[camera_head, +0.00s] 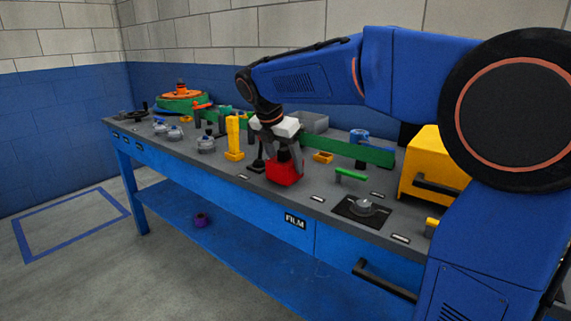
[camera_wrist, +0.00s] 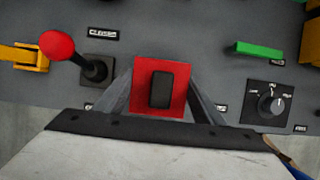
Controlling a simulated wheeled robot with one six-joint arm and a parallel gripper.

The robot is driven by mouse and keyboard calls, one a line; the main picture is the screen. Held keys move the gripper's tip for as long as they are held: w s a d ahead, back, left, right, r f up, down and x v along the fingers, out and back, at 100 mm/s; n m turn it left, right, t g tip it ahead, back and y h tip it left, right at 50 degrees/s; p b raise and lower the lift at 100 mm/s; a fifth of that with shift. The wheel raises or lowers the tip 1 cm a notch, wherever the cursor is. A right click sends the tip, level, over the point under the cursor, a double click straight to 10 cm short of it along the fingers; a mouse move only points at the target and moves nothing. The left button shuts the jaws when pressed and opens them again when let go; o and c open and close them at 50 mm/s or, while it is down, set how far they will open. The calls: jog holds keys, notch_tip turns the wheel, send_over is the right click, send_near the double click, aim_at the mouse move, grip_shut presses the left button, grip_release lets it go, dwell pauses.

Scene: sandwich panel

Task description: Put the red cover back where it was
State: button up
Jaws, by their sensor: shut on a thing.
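The red cover (camera_head: 285,174) is a red block with a dark grip on top, near the front edge of the workbench in the head view. My gripper (camera_head: 284,158) is shut on it, with its fingers pointing down. In the wrist view the red cover (camera_wrist: 142,88) shows as a red square with a black handle (camera_wrist: 160,87) between the two grey fingers. I cannot tell whether its underside touches the bench. What lies directly beneath it is hidden.
A red-knobbed lever (camera_wrist: 57,45) stands just left of the cover. A dial (camera_head: 363,207) and a green handle (camera_head: 351,174) are to the right. A yellow box (camera_head: 425,150) stands farther right. Yellow post (camera_head: 234,138) and several valves are left.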

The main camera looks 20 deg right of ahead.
jog(key=shift+f, duration=0.4)
jog(key=shift+f, duration=0.1)
jog(key=o, duration=1.1)
jog(key=v, duration=1.2)
jog(key=shift+d, duration=0.1)
